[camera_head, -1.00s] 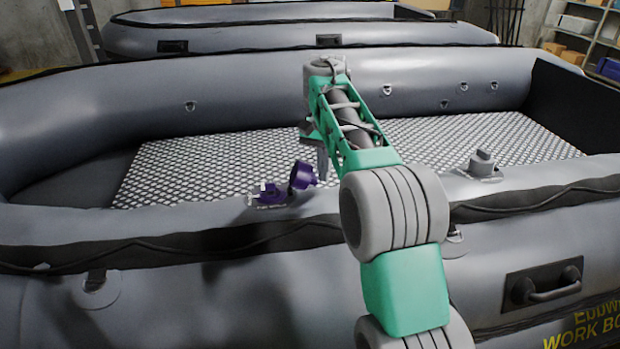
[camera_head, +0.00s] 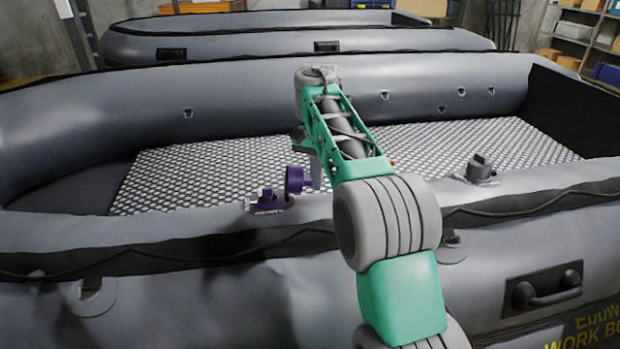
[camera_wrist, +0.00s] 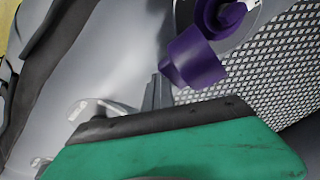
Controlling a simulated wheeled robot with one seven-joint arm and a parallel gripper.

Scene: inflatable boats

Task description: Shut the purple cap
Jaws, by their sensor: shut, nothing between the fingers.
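The purple cap (camera_head: 294,180) stands open on its hinge, tilted up on the right of its purple valve base (camera_head: 267,199), on the near tube of the boat. In the wrist view the cap (camera_wrist: 196,58) is just beyond my fingers, and the valve base (camera_wrist: 222,16) is above it. My gripper (camera_head: 315,180) is shut and empty, with its fingers pointing down just right of the cap. The fingertips (camera_wrist: 157,90) also show in the wrist view, close to the cap's lower left edge. I cannot tell whether they touch it.
A grey closed valve (camera_head: 480,167) sits further right on the same tube. The checkered boat floor (camera_head: 200,170) lies behind the cap. A carry handle (camera_head: 545,290) is on the outer side. Another grey boat (camera_head: 290,40) stands behind.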

